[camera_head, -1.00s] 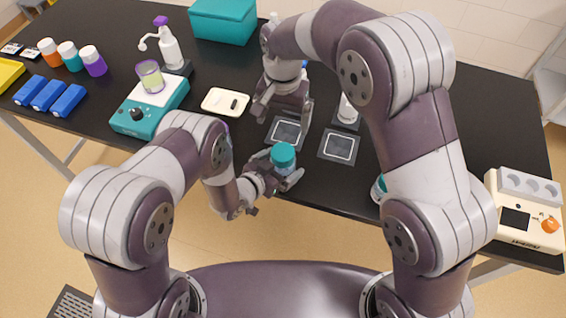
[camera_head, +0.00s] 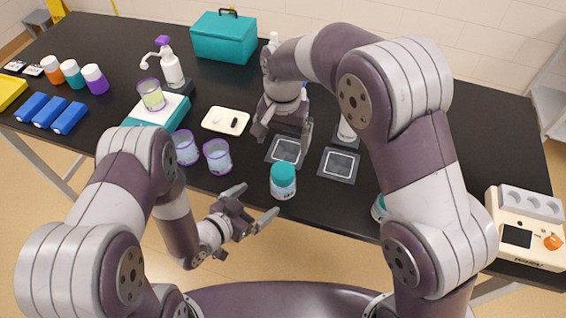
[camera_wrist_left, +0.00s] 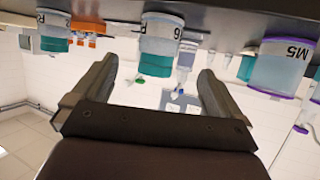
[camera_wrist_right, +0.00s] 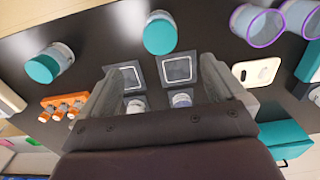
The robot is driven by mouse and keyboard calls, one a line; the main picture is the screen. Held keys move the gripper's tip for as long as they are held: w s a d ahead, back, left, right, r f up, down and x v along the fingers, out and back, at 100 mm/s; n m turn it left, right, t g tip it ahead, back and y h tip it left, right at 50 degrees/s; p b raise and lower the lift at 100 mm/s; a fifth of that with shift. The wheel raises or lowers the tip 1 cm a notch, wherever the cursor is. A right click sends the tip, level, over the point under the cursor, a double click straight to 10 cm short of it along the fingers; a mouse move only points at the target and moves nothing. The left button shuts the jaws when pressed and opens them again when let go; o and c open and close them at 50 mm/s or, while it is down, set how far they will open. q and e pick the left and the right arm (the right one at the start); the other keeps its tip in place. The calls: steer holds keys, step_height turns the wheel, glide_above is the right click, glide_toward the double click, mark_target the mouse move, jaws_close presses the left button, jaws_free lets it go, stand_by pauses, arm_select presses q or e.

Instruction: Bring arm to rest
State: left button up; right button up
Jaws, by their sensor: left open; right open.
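My left gripper (camera_head: 256,204) is open and empty, in front of the table's front edge. It is lower left of a teal-lidded jar (camera_head: 283,182), apart from it. That jar stands upright on the table near the edge; it also shows in the left wrist view (camera_wrist_left: 162,38), beyond the open fingers, and in the right wrist view (camera_wrist_right: 160,36). My right gripper (camera_head: 284,133) is open, with its fingers pointing down over the table by the left square pad (camera_head: 287,151). The right wrist view shows nothing between its fingers (camera_wrist_right: 168,68).
Two purple-rimmed cups (camera_head: 217,157) stand left of the jar. A teal scale (camera_head: 165,112) bears another cup. A second teal-lidded jar (camera_head: 379,209) is partly hidden by my right arm. A cream device (camera_head: 525,228) stands at the right. The floor before the table is free.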

arm_select(q)
steer(key=s+a+f+n+g+y, duration=0.1)
steer(key=s+a+f+g+y, duration=0.2)
steer(key=f, duration=0.3)
steer(key=s+a+r+n+g+y, duration=0.25)
steer(key=a+g+y, duration=0.2)
steer(key=a, duration=0.25)
step_height(320, 180, up, 16)
steer(key=s+a+n+g+y, duration=0.1)
steer(key=n, duration=0.3)
steer(key=shift+s+r+g, duration=0.2)
steer(key=shift+r+g, duration=0.05)
steer(key=shift+g, duration=0.1)
arm_select(e)
steer(key=s+d+f+n+t, duration=0.1)
steer(key=s+d+n, duration=0.2)
steer(key=s+d, duration=1.2)
steer(key=shift+s+d+n, duration=0.3)
steer(key=shift+d+n, duration=0.1)
steer(key=shift+d, duration=1.3)
